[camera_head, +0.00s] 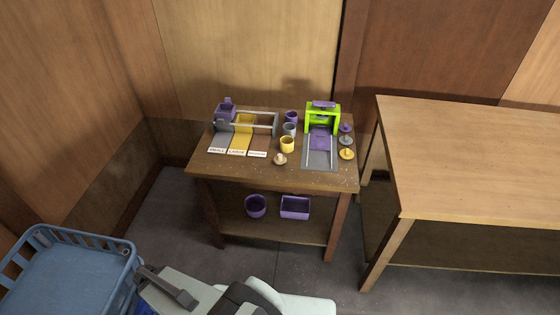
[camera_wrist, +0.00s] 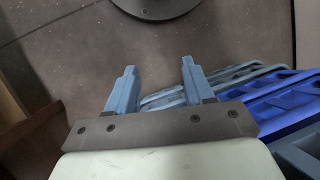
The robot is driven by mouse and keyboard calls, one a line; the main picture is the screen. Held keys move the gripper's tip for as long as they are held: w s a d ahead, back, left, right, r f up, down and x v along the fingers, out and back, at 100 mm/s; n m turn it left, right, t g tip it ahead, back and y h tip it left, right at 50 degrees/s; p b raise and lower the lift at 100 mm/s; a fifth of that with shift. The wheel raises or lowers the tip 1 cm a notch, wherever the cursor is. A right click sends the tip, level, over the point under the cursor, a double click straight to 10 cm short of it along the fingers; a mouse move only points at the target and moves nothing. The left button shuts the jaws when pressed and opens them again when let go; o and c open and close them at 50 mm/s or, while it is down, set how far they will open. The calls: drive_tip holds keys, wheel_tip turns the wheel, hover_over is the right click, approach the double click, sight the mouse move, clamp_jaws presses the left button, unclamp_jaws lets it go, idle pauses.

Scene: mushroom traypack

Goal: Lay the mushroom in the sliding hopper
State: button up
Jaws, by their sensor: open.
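The mushroom (camera_head: 280,159), small and pale with a beige stem, sits on the front part of the small brown table, in front of the yellow cup. The sliding hopper appears to be the purple box (camera_head: 225,112) at the left end of a rail, above sloped lanes with white labels. I cannot see inside it. In the wrist view, my gripper (camera_wrist: 158,72) is open, with two blue-grey fingers apart and nothing between them. It is over the floor, away from the table. Neither mushroom nor hopper shows in the wrist view.
Purple, grey and yellow cups (camera_head: 287,145) stand mid-table. A green frame with a purple part (camera_head: 323,118) stands right, beside several knobbed lids (camera_head: 347,154). Purple containers (camera_head: 295,208) sit on the lower shelf. A blue crate (camera_head: 68,270) is lower left; a bare table (camera_head: 470,160) is right.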

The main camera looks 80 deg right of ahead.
drive_tip(key=w+d+r+t+h, duration=0.1)
drive_tip(key=w+d+r, duration=0.4)
drive_tip(key=d, duration=0.6)
drive_tip(key=w+d+r+t+h, duration=0.1)
drive_tip(key=w+d+r+h, duration=0.15)
drive_tip(key=d+r, duration=0.65)
drive_tip(key=w+d+r+t+h, duration=0.15)
drive_tip(key=w+d+r, duration=0.3)
drive_tip(key=d, duration=0.85)
drive_tip(key=s+d+r+n+h, duration=0.1)
drive_tip(key=d+r+h, duration=0.4)
drive_tip(key=d+r, duration=2)
drive_tip(key=s+d+r, duration=0.1)
drive_tip(key=s+r, duration=0.3)
drive_tip(key=r, duration=0.1)
drive_tip(key=m+y, duration=0.8)
hover_over(280, 155)
wheel_tip(280, 155, down, 8)
drive_tip(key=shift+t, duration=0.25)
drive_tip(key=f, duration=0.8)
drive_tip(key=shift+s+a+f, duration=0.2)
drive_tip(key=shift+a, duration=0.1)
drive_tip(key=shift+w+d+f, duration=0.1)
drive_tip(key=shift+f, duration=1.2)
drive_tip(key=shift+w+d+f, duration=0.1)
drive_tip(key=shift+f, duration=1.2)
drive_tip(key=c, duration=0.9)
